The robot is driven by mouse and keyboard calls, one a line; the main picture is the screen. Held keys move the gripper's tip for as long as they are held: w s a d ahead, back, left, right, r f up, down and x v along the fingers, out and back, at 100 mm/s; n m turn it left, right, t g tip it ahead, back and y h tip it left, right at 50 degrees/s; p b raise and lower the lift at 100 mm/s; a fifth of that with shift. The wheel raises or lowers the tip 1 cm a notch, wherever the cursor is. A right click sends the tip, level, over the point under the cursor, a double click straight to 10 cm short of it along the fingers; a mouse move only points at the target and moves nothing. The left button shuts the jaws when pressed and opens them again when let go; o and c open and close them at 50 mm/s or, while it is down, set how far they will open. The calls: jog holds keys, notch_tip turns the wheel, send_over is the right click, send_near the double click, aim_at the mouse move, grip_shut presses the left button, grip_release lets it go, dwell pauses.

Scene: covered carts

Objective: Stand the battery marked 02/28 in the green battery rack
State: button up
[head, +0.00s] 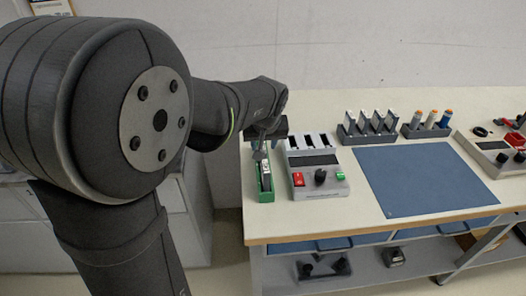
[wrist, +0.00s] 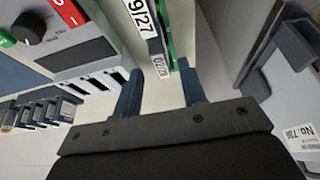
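The green battery rack (head: 266,196) stands at the left end of the bench, and its green edge (wrist: 183,64) shows in the wrist view. A battery (wrist: 160,71) with a white label starting 02/2 sits at the rack; the last digit is hard to read. Another label reading 9/27 (wrist: 143,18) shows beside it. My gripper (wrist: 161,82) is open, its blue fingers on either side of the 02/2 battery with gaps visible. In the head view my gripper (head: 262,150) is over the rack's far end, partly hiding it.
A charger (head: 328,187) with red and green buttons and a black knob stands right of the rack. A dark holder with several upright batteries (head: 368,127), another with bottles (head: 427,124), and a blue mat (head: 420,180) lie farther right. The mat is clear.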

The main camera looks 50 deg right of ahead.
jog(key=shift+v, duration=2.15)
jog(key=x, duration=1.2)
jog(key=shift+f, duration=0.4)
jog(key=shift+r, duration=0.25)
